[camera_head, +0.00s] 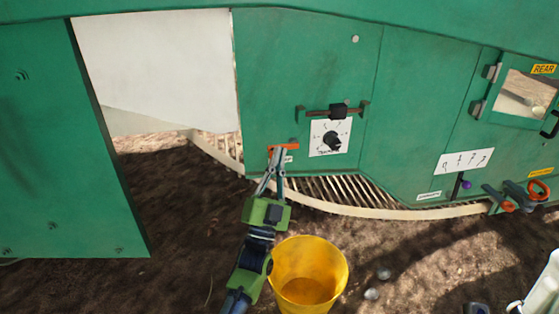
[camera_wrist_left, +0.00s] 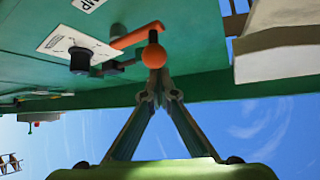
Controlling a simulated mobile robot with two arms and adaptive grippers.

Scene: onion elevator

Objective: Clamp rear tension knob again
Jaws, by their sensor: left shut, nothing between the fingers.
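The tension knob (camera_head: 332,141) is black and sits on a white dial plate on the green machine panel; it also shows in the left wrist view (camera_wrist_left: 80,60). An orange clamp lever (camera_head: 290,147) is left of the dial. In the left wrist view the lever (camera_wrist_left: 135,37) lies beside the dial, with an orange ball (camera_wrist_left: 153,55) near it. My left gripper (camera_head: 278,152) is shut and empty, its tips at the lever's left end. In the wrist view its fingertips (camera_wrist_left: 158,78) meet just under the ball; I cannot tell whether they touch.
A slatted conveyor (camera_head: 340,192) with a pale curved rail runs below the panel. A yellow bucket (camera_head: 325,262) stands on the soil near my left arm. Red-handled clamps (camera_head: 520,196) are at the right.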

